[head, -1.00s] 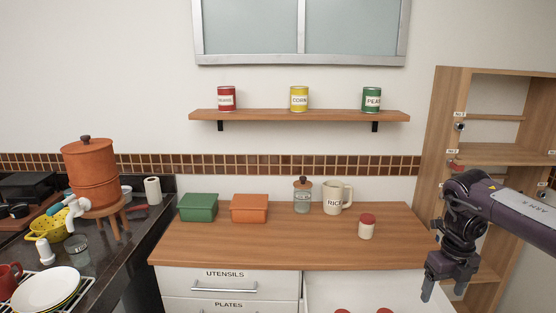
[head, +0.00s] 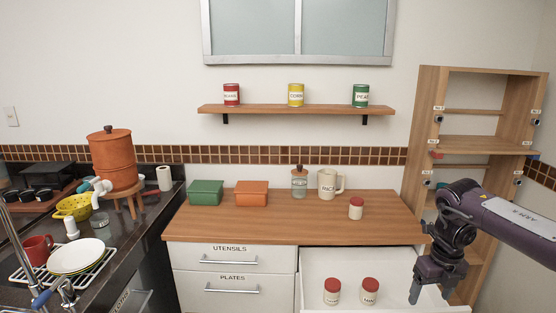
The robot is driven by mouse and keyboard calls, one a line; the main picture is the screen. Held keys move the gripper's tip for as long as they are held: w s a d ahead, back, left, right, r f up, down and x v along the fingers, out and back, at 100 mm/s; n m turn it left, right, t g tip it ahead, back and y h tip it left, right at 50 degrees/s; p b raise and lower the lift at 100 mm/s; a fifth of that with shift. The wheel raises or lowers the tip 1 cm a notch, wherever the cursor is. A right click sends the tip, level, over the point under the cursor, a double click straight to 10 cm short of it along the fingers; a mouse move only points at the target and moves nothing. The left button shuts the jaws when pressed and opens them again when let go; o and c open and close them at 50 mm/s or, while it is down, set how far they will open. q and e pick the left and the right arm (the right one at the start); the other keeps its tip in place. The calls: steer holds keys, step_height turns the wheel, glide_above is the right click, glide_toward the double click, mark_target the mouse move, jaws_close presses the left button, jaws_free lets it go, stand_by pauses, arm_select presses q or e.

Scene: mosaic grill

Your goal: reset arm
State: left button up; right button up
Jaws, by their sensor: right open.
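My right gripper (head: 432,290) hangs at the lower right in the head view, fingers pointing down, over the right end of the open white drawer (head: 400,264). It is open and I see nothing between its fingers. My right arm (head: 520,222) comes in from the right edge, in front of the wooden shelf unit. My left gripper is not in view.
Two red-lidded jars (head: 332,291) stand in the drawer. The wooden counter (head: 260,226) holds a green box (head: 206,193), an orange box (head: 252,193), a glass jar (head: 299,183), a mug (head: 327,184) and a red-lidded jar (head: 356,209). A tall shelf unit (head: 428,110) stands right.

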steer(key=w+a+f+m+t+y, duration=0.1)
steer(key=w+a+f+m+y, duration=0.3)
steer(key=a+f, duration=1.15)
steer(key=s+a+f+m+t+y, duration=0.2)
steer(key=s+a+f+m+t, duration=0.15)
steer(key=a+f+m, duration=0.75)
steer(key=s+f+m+h, duration=0.3)
steer(key=s+f+m, duration=0.6)
steer(key=s+f, duration=1.05)
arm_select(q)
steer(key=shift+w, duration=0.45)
arm_select(e)
steer(key=s+d+f+m+g+h, duration=0.1)
steer(key=s+d+f+m, duration=0.1)
steer(key=s, duration=0.7)
steer(key=s+d+f+m+g+h, duration=0.1)
steer(key=s+d+f+m, duration=0.2)
steer(key=s, duration=0.6)
steer(key=s+d+f+m+g+h, duration=0.1)
steer(key=s+d+f+m+g, duration=0.1)
steer(key=s, duration=0.8)
step_height(320, 180, down, 3)
steer(key=d+m, duration=0.1)
steer(key=m, duration=0.1)
steer(key=shift+f+m, duration=0.15)
steer(key=shift+m, duration=0.25)
